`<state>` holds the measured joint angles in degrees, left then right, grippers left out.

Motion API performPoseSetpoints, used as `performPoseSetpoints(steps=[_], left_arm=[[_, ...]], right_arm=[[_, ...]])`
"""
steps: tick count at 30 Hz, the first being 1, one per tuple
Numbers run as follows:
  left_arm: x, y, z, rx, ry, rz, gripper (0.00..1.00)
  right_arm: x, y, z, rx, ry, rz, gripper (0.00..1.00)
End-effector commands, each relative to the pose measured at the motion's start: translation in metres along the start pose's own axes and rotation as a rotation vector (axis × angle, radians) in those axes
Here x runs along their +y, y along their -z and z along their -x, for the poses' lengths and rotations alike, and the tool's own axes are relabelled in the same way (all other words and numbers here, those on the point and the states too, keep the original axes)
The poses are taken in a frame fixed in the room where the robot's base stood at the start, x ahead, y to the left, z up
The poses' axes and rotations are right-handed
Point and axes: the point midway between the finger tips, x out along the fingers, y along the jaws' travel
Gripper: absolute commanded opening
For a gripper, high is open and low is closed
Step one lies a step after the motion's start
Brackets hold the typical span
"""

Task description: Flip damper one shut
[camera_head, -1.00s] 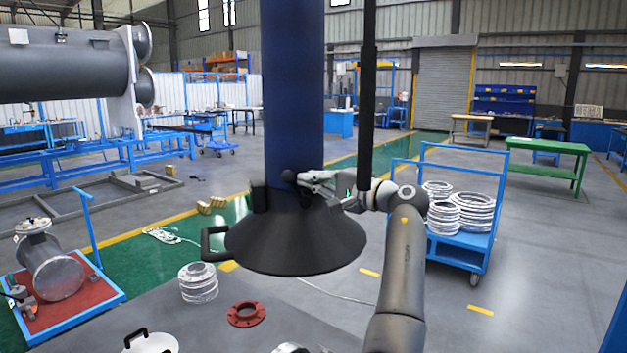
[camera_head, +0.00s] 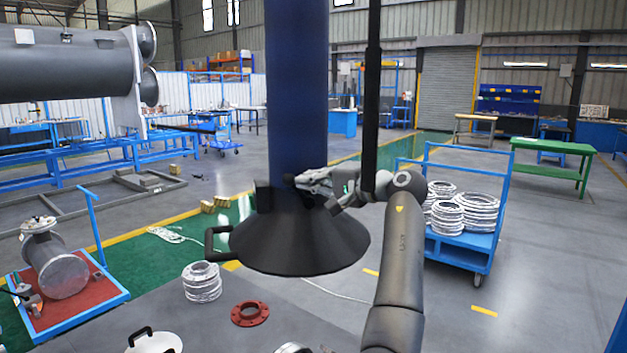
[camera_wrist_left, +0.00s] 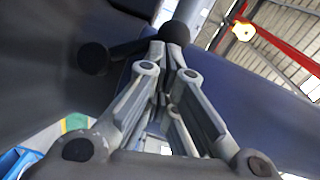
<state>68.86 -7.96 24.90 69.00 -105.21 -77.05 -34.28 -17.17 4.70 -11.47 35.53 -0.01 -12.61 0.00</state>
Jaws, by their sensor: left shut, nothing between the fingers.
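A dark blue vertical duct (camera_head: 297,90) runs down to a wide black conical hood (camera_head: 300,245). A black box-like fitting (camera_head: 264,197) sits on the duct's left side, just above the hood. My left gripper (camera_head: 298,181) is shut and empty, its tips at the front of the duct's lower end. In the left wrist view, a black rod, apparently the damper lever (camera_wrist_left: 125,50), lies just beyond the fingertips. A round black knob (camera_wrist_left: 174,33) is close to the tips and another (camera_wrist_left: 93,58) is to the left. I cannot tell whether the fingers touch the lever. My right gripper is not in view.
A black handle (camera_head: 212,243) sticks out left of the hood. A thin black vertical pole (camera_head: 372,100) stands right of the duct, close to my arm. Below are a red flange (camera_head: 249,313) and stacked rings (camera_head: 202,282). A blue cart (camera_head: 462,248) stands at right.

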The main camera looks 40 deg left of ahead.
Motion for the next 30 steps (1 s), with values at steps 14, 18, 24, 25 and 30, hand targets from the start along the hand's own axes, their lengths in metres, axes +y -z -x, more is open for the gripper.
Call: performPoseSetpoints(steps=[14,18,24,25,30], left_arm=[[-0.001,-0.017,-0.011,-0.002,-0.014,0.024,0.0],[0.001,-0.019,-0.013,-0.001,-0.015,0.024,0.0],[0.001,-0.021,-0.015,-0.001,-0.015,0.023,0.0],[0.001,-0.022,-0.015,-0.001,-0.015,0.023,0.0],[0.001,-0.022,-0.015,-0.001,-0.015,0.023,0.0]], right_arm=[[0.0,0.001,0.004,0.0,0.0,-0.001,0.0],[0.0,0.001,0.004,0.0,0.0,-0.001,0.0],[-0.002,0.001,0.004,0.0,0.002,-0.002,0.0],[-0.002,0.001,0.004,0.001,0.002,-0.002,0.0],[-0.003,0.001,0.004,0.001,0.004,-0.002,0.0]])
